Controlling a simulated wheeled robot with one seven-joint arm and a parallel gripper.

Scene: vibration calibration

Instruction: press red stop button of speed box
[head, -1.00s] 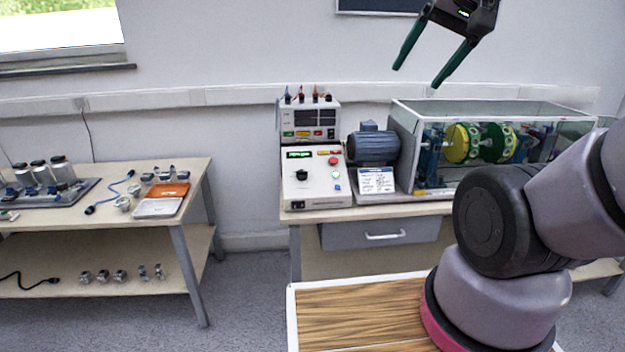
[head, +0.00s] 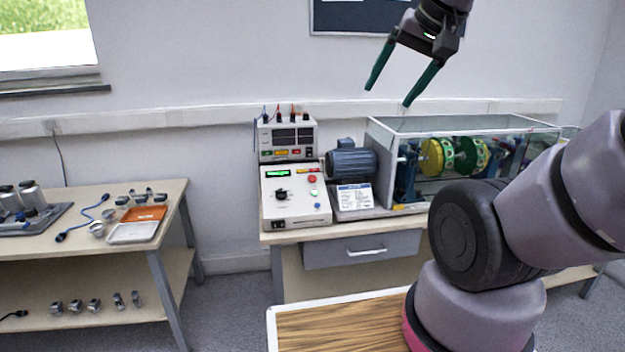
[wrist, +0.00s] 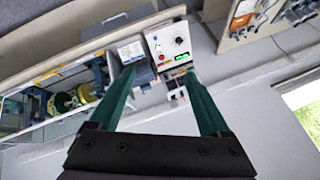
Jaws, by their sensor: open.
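The speed box (head: 278,212) is a white sloped control box on the bench, with a green display, a black knob and small buttons. Its red stop button (head: 312,179) is on the upper right of the panel, above a green button. My gripper (head: 388,96) is open and empty, high in the air, above and to the right of the box in the head view. In the wrist view the box (wrist: 163,36) appears upside down beyond the open fingers (wrist: 160,74). The red button (wrist: 161,58) shows small between and beyond the fingertips, well apart from them.
A meter unit (head: 286,138) with cables on top stands behind the box. A blue motor (head: 351,163), a label card (head: 355,197) and a glass-walled rotor case (head: 470,125) stand to its right. A side table (head: 172,205) is at left. A wood-topped surface (head: 335,325) is in front.

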